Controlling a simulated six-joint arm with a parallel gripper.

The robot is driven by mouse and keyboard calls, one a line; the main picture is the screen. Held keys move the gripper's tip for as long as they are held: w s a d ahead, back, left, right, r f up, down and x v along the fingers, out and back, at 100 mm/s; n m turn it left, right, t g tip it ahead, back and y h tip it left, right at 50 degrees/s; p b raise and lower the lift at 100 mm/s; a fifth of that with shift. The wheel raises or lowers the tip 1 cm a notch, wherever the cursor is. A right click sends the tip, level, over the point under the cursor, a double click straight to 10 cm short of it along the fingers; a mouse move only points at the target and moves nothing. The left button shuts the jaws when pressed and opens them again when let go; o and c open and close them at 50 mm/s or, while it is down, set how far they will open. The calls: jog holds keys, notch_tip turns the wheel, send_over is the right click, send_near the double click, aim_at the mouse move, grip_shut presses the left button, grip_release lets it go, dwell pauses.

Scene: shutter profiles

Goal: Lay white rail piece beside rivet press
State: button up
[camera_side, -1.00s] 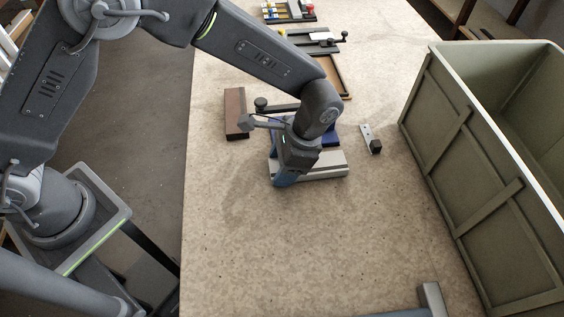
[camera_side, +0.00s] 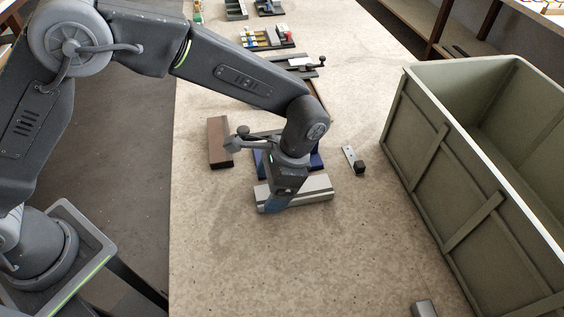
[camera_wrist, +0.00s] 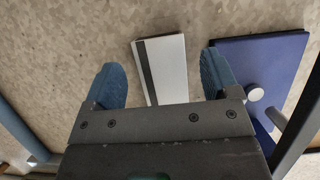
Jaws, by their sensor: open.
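The white rail piece (camera_side: 318,186), pale with a dark lengthwise stripe, lies flat on the worktop in front of a blue-based device (camera_side: 317,160), which looks like the rivet press. My gripper (camera_side: 276,204) is low over the rail piece and hides part of it. In the wrist view the blue fingers of my gripper (camera_wrist: 162,75) are apart, with the rail piece (camera_wrist: 172,70) between them; the right finger is nearer to it. The blue base (camera_wrist: 262,62) with a silver knob lies just right of the right finger. My arm hides much of the device in the side view.
A brown block (camera_side: 220,142) lies left of the device. A small metal strip with a black block (camera_side: 354,160) lies to its right. A large green bin (camera_side: 430,150) stands on the right. Several fixtures (camera_side: 267,38) line the back. The front worktop is mostly clear.

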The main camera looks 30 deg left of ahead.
jog(key=v, duration=1)
jog(key=shift+r, duration=0.1)
jog(key=s+a+r+n+t+h, duration=0.2)
jog(key=s+a+r, duration=0.1)
jog(key=a+r, duration=0.35)
jog(key=s+a+r+n+t+h, duration=0.1)
jog(key=s+a+r+n+t, duration=0.15)
jog(key=a+r, duration=0.45)
jog(key=s+a+f+n+t, duration=0.2)
jog(key=s+a+n+t, duration=0.2)
jog(key=s+a, duration=0.6)
jog(key=shift+s+a+f, duration=0.25)
jog(key=shift+s+f, duration=0.05)
jog(key=shift+s, duration=0.75)
jog(key=shift+o, duration=0.5)
jog(key=shift+n, duration=0.25)
dwell(1.2)
